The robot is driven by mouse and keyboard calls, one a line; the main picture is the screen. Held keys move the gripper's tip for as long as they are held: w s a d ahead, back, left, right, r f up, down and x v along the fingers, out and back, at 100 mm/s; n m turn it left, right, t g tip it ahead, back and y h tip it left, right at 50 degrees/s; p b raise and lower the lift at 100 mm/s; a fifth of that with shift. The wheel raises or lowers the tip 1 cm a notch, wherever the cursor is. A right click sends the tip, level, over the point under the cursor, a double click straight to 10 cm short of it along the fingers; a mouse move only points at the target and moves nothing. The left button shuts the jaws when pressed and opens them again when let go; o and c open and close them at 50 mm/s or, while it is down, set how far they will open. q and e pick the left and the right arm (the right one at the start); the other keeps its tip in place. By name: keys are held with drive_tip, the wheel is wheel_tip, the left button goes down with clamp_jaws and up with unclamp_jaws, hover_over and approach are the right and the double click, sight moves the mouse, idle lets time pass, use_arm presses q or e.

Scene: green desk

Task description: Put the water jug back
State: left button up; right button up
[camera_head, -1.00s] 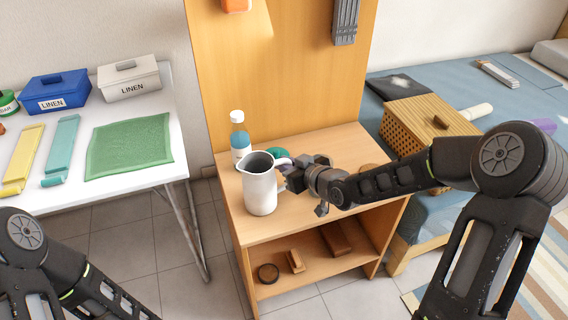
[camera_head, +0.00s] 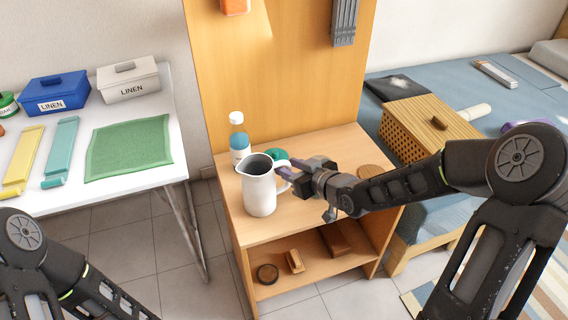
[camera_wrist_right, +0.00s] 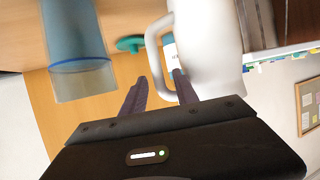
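The white water jug (camera_head: 260,186) stands upright on the wooden shelf unit's top, its handle (camera_head: 285,177) on the right. My right gripper (camera_head: 291,168) is at the handle, right of the jug's body. In the right wrist view its two fingers (camera_wrist_right: 158,84) are apart, with the jug's handle (camera_wrist_right: 152,56) between or just beyond them; I cannot tell whether they touch it. The jug's white body (camera_wrist_right: 210,45) fills the upper right there. My left arm shows at the lower left of the head view, but its gripper is out of frame.
A blue translucent cup (camera_wrist_right: 80,50) is close in the wrist view. A wooden disc (camera_head: 375,173) lies at right. Brown items sit on the lower shelf.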

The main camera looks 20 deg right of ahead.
drive_tip(key=p+v, duration=0.2)
drive_tip(key=v, duration=0.7)
